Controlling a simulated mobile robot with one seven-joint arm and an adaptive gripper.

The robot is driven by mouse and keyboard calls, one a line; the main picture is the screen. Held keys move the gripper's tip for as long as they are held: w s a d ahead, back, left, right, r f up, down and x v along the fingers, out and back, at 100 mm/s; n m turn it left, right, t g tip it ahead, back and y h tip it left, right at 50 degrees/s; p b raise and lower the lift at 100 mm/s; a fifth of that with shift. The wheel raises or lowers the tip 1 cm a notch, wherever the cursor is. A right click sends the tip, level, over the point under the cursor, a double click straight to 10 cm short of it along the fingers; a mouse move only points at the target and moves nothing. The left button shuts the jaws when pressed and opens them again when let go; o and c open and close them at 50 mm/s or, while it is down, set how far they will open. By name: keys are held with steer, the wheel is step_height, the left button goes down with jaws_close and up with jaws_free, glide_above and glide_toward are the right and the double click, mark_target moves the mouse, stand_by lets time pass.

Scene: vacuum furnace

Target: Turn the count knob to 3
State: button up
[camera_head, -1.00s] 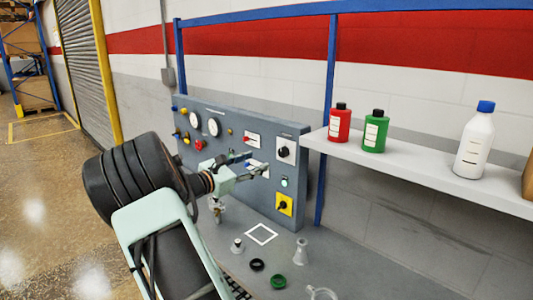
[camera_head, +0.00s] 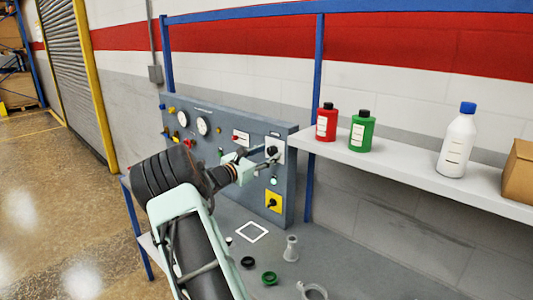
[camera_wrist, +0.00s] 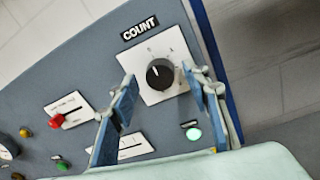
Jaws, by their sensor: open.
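The count knob (camera_wrist: 160,74) is a round black dial with a white pointer line on a white plate (camera_wrist: 146,92) under a COUNT label (camera_wrist: 140,28). In the wrist view its pointer aims up and slightly left; the numbers are too small to read. In the head view the knob (camera_head: 271,151) is at the panel's upper right. My gripper (camera_wrist: 164,92) is open, with one blue-padded finger on each side of the knob in the picture. It also shows close to the panel in the head view (camera_head: 268,160). I cannot tell whether the fingers touch the knob.
A lit green button (camera_wrist: 193,134) sits below the knob, and a red-knobbed slider (camera_wrist: 57,121) is to the left. A yellow-plated switch (camera_head: 273,202) is lower on the panel. A shelf (camera_head: 420,172) with bottles juts out at right.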

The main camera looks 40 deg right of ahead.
steer(key=c, duration=1.2)
steer(key=shift+o, duration=0.2)
steer(key=shift+f+b, duration=0.15)
steer(key=shift+b, duration=0.35)
